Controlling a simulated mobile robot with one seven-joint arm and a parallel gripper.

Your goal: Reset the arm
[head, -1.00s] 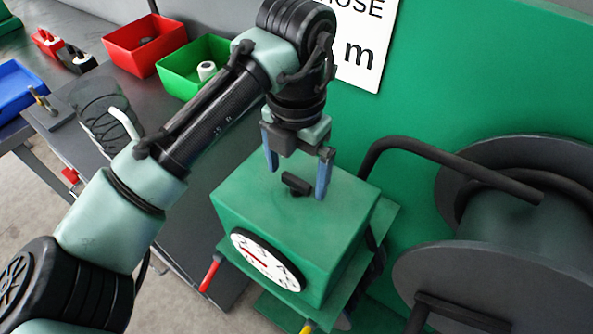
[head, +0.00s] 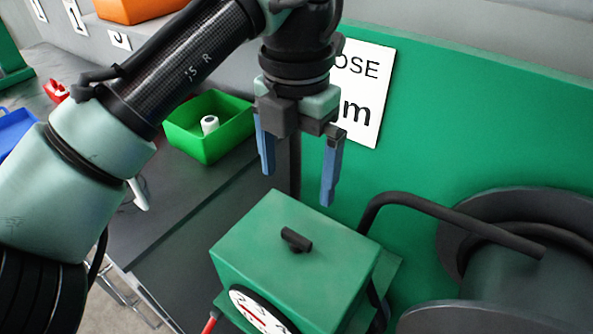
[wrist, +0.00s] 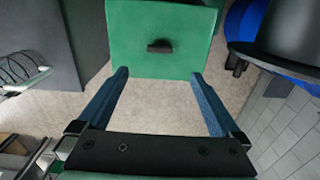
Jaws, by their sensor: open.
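My gripper (head: 297,172) hangs with its two blue fingers apart and nothing between them. It is above and a little behind the top of a green box-shaped machine (head: 265,235), clear of it. The machine has a short black handle (head: 296,240) on top and a white dial (head: 258,312) on its front, cut off by the lower edge of the head view. In the wrist view, the open fingers (wrist: 166,100) point toward the green top (wrist: 120,50), with the black handle (wrist: 159,46) beyond the fingertips.
A black hose reel (head: 520,250) with a bent bar (head: 430,207) stands at the right. A green bin (head: 185,130) holding a white roll (head: 209,124) sits on the grey bench to the left. A sign (head: 375,85) is on the green panel behind.

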